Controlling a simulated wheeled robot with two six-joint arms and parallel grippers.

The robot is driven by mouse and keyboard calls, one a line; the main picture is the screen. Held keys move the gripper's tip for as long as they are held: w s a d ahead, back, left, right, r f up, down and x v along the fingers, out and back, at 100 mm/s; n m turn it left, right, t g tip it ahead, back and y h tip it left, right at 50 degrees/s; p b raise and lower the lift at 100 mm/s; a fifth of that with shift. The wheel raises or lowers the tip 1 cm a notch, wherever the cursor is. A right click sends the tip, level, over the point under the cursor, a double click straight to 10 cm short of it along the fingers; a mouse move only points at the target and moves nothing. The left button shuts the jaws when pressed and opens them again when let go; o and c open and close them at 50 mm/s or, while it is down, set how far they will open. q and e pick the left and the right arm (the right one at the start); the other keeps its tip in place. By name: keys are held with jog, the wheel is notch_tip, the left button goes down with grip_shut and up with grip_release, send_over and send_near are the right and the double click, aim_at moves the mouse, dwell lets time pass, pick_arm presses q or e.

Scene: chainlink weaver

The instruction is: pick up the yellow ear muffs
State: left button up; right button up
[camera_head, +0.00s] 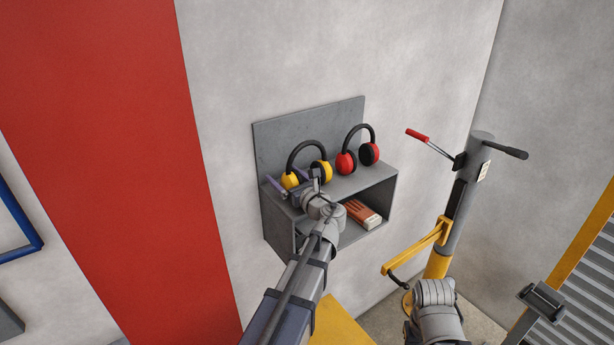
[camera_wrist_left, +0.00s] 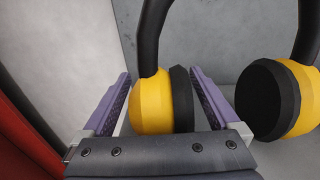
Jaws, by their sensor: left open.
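The yellow ear muffs (camera_head: 290,181) stand upright on top of a grey wall shelf, with a black headband arched above two yellow cups with black pads. My left gripper (camera_head: 288,183) is open at their left cup. In the left wrist view, the left cup of the ear muffs (camera_wrist_left: 154,104) sits between the two purple fingers of my left gripper (camera_wrist_left: 160,80), with a gap on the left side. The right cup is outside the right finger. The lower part of the left cup is hidden behind the gripper body. My right gripper does not show.
Red ear muffs (camera_head: 346,163) stand to the right on the same grey shelf (camera_head: 374,182). A grey and yellow post (camera_head: 458,205) with a red-handled lever stands at right. A grey back panel is behind the muffs.

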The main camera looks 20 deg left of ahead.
pick_arm(q)
grip_shut()
dwell(0.7)
